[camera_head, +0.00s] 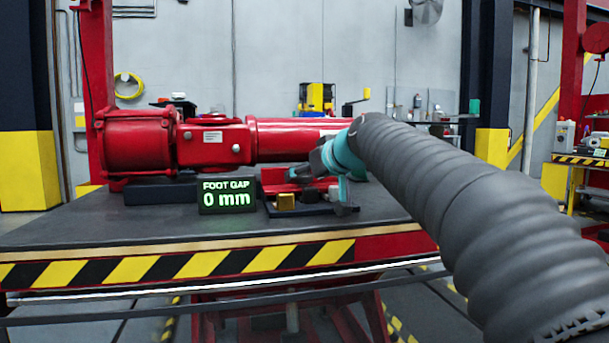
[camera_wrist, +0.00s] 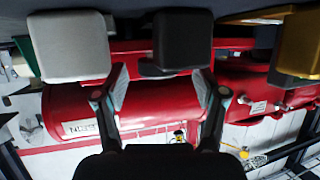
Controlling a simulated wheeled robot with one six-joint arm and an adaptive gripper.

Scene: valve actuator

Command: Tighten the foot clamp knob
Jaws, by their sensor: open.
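A row of blocky knobs sits at the foot of the red valve actuator (camera_head: 215,143). The wrist view, which looks upside down, shows a pale grey knob (camera_wrist: 70,46), a black knob (camera_wrist: 182,40) and a gold knob (camera_wrist: 300,45). The gold knob also shows in the head view (camera_head: 286,201). No label tells which one is the foot clamp knob. My gripper (camera_wrist: 162,88) is open and empty, its fingertips close to the black knob; I cannot tell whether they touch it. In the head view my gripper (camera_head: 300,172) is over the knob row, partly hiding it.
A display (camera_head: 227,196) reads "FOOT GAP 0 mm" left of the gold knob. The actuator lies along the back of the dark workbench (camera_head: 110,226), which has a yellow-and-black striped front edge. The bench top at front left is clear.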

